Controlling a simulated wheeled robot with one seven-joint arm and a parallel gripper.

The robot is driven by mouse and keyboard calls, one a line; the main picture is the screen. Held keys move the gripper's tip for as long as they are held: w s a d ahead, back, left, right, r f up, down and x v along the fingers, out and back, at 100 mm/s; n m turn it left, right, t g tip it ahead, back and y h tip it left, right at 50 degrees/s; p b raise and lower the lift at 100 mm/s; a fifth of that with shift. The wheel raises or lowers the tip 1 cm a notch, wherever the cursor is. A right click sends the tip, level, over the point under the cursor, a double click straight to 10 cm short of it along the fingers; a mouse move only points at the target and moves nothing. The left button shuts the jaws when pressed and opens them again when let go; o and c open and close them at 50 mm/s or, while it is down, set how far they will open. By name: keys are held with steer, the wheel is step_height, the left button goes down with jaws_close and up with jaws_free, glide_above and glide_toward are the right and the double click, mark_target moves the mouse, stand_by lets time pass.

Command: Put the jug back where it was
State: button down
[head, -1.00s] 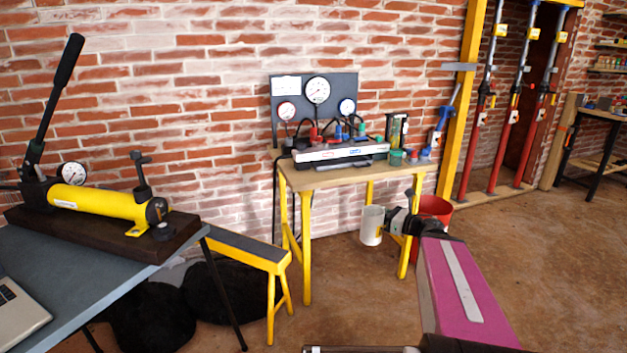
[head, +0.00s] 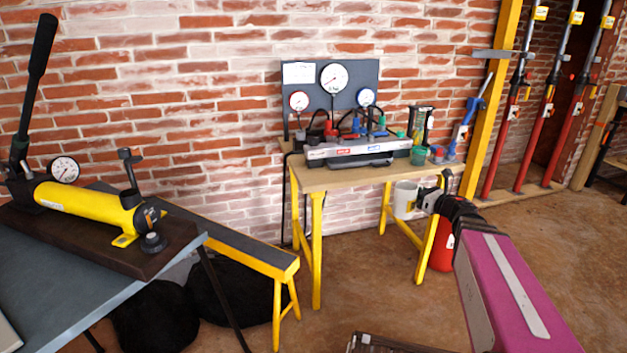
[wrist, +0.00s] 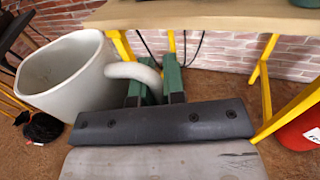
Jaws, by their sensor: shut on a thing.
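The white jug (head: 405,200) is in my gripper (head: 424,200), in front of the small table's right legs and below the level of its top. In the wrist view the jug (wrist: 65,75) is on the left, upright or slightly tilted, its open mouth showing an empty-looking inside. My gripper (wrist: 155,84) is shut on the jug's handle (wrist: 136,72), which curves between the green-grey fingers. Part of the handle is hidden by the fingers.
The small wooden-topped table (head: 325,180) with yellow legs carries a gauge panel (head: 333,97) and several small items. A red container (head: 442,248) stands on the floor behind my arm. A yellow bench (head: 235,250) and a blue-grey table (head: 60,270) with a yellow pump are at left.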

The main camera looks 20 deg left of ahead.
steer(key=w+a+r+t, duration=0.1)
steer(key=w+a+r, duration=0.15)
steer(key=a, duration=0.65)
steer(key=w+a+r, duration=0.2)
steer(key=a+r, duration=0.1)
steer(key=a, duration=0.7)
steer(key=s+a+r+m+t+h, duration=0.1)
steer(key=a+r, duration=0.3)
steer(key=a, duration=0.7)
steer(key=s+a+r+m+h, duration=0.15)
steer(key=a+r, duration=0.25)
steer(key=a, duration=0.6)
steer(key=shift+n+y, duration=0.25)
steer(key=shift+n, duration=0.1)
steer(key=shift+w+d+f, duration=1.05)
steer(key=shift+w+f, duration=0.5)
steer(key=shift+f, duration=0.25)
steer(key=shift+w+d+f, duration=1.05)
steer(key=shift+w+f, duration=0.45)
steer(key=shift+f, duration=0.25)
steer(key=shift+w+d+f, duration=1.05)
steer(key=shift+w+f, duration=0.5)
steer(key=shift+f, duration=0.25)
steer(key=shift+f, duration=0.15)
steer(key=c, duration=1.2)
jaws_free()
